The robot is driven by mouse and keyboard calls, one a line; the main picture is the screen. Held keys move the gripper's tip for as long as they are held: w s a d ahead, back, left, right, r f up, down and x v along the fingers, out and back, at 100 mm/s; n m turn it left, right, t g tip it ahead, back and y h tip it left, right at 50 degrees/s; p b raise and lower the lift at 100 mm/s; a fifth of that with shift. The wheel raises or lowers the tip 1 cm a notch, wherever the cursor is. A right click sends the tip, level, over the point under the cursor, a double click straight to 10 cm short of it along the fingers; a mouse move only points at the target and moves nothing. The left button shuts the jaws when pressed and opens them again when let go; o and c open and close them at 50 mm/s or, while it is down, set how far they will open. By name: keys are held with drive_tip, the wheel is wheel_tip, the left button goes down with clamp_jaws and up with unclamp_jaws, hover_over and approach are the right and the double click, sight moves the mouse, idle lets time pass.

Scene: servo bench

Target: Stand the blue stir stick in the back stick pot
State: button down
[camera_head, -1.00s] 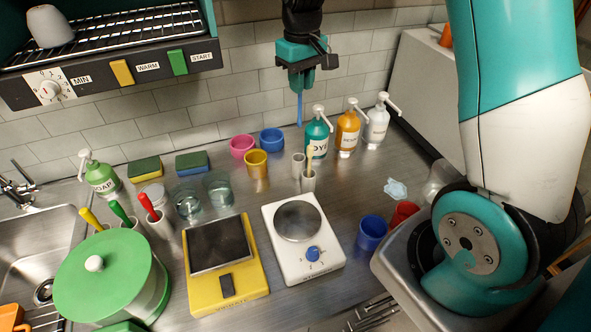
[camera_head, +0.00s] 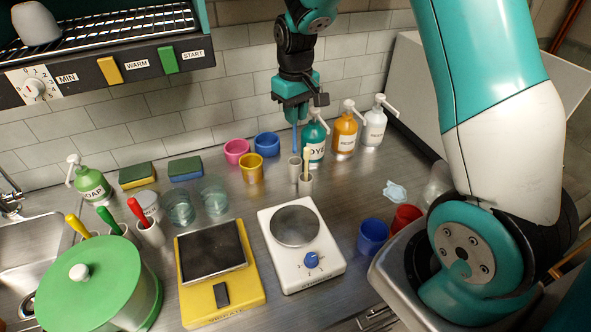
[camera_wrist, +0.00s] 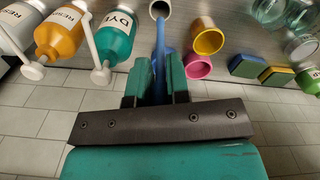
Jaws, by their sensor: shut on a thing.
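My gripper (camera_head: 294,114) is shut on the blue stir stick (camera_head: 295,139) and holds it upright, pointing down. The stick's lower end is just above or at the mouth of the back stick pot (camera_head: 295,168); I cannot tell whether it is inside. In the wrist view the blue stick (camera_wrist: 160,40) runs from between the fingers (camera_wrist: 158,85) toward the pot's round opening (camera_wrist: 160,9).
A teal DYE bottle (camera_head: 314,146) stands just right of the pots, with orange (camera_head: 345,137) and white (camera_head: 374,128) pump bottles beyond. A yellow cup (camera_head: 251,170) stands to the left. A white hotplate (camera_head: 322,262) lies in front.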

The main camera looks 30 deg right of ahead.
sight(296, 143)
wheel_tip(296, 143, down, 9)
drive_tip(key=p, duration=0.2)
drive_tip(key=shift+r+p, duration=0.2)
drive_tip(key=shift+p, duration=0.15)
drive_tip(key=shift+f, duration=0.25)
drive_tip(key=shift+f, duration=0.2)
drive_tip(key=c, duration=1.1)
unclamp_jaws()
drive_tip(key=shift+r, duration=0.1)
drive_tip(key=shift+r, duration=0.1)
